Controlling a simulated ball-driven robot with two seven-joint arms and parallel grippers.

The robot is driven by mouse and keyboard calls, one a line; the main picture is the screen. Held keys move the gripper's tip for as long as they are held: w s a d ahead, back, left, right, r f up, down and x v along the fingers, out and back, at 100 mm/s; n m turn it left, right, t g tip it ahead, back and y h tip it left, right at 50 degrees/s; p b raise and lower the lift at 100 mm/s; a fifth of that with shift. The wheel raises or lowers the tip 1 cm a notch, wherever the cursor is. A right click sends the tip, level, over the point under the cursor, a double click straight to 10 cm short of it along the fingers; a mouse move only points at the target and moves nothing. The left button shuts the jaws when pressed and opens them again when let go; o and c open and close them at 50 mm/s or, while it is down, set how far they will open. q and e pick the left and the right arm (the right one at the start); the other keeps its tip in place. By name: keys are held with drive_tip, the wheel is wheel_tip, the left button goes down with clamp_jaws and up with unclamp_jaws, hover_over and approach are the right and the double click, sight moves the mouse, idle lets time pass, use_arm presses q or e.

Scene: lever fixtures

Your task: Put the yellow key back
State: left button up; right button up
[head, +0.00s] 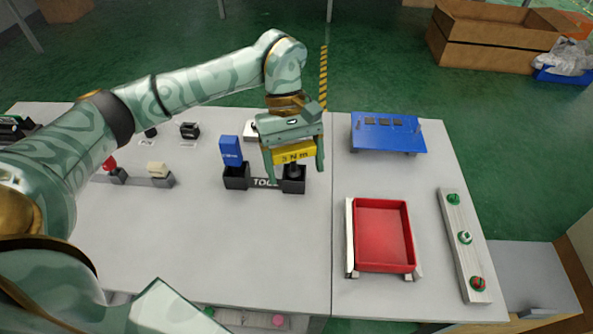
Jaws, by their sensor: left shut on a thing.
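The yellow key (296,153), marked "3 N m", is upright between the fingers of my left gripper (294,163), which is shut on it. The black tool holder (265,183), labelled "TOOL", stands on the table directly below. The key's dark lower part is at the holder's right block (293,187); I cannot tell how deep it sits in it. A blue key (231,152) stands in the holder's left block (236,177). My right gripper is not in view.
A red tray (383,268) lies to the right, with a blue board (388,134) behind it. A lever fixture (160,172) stands left of the holder. The table in front of the holder is clear.

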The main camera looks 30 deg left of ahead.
use_arm(q)
wheel_tip(320, 180, down, 3)
drive_tip(key=shift+r, duration=0.35)
drive_tip(key=o, duration=1.3)
drive_tip(key=p+v, duration=0.2)
drive_tip(key=v, duration=1)
drive_tip(key=shift+p, duration=0.3)
drive_tip(key=shift+w+d, duration=0.1)
